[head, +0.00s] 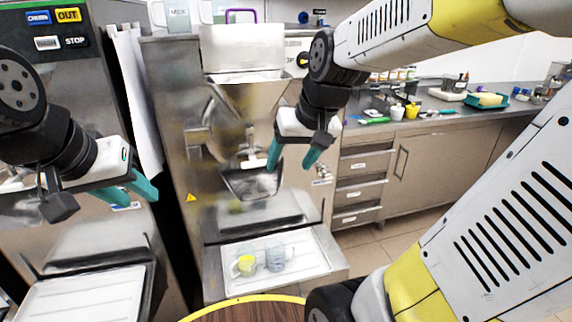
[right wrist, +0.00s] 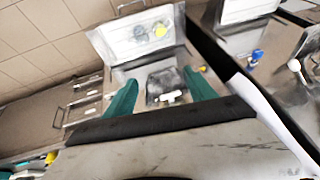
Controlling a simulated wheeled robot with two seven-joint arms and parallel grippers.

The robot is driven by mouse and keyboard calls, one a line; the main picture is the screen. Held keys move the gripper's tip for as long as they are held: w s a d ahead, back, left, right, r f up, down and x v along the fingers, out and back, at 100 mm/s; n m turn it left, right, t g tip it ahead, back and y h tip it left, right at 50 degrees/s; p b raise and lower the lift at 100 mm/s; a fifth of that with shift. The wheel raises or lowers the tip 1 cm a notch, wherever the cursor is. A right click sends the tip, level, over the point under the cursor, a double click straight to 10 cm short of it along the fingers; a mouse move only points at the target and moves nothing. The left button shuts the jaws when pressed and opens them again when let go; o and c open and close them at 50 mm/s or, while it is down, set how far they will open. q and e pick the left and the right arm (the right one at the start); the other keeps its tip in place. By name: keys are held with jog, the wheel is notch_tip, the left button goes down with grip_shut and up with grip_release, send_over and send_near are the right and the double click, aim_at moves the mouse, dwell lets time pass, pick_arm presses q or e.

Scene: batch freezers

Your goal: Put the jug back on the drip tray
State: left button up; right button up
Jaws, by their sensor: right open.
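A clear grey-blue jug (head: 275,257) stands on the white drip tray (head: 314,262) in front of the middle batch freezer. In the right wrist view the tray (right wrist: 118,44) is at the top, with the jug (right wrist: 140,33) on it. My right gripper (head: 294,164) is open and empty, in front of the freezer's spout and well above the tray. Its two teal fingers also show in the right wrist view (right wrist: 160,92), apart with nothing between them. My left gripper (head: 139,199) is open and empty at the left, its teal fingers apart, away from the jug.
Another freezer with a white tray (head: 85,295) is at left. A counter (head: 440,122) with small items is at right. A round wooden top (head: 250,312) is nearest.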

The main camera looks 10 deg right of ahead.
jog(key=s+r+t, duration=0.1)
jog(key=s+r, duration=0.1)
jog(key=s, duration=0.6)
jog(key=shift+a, duration=0.35)
jog(key=shift+c, duration=0.5)
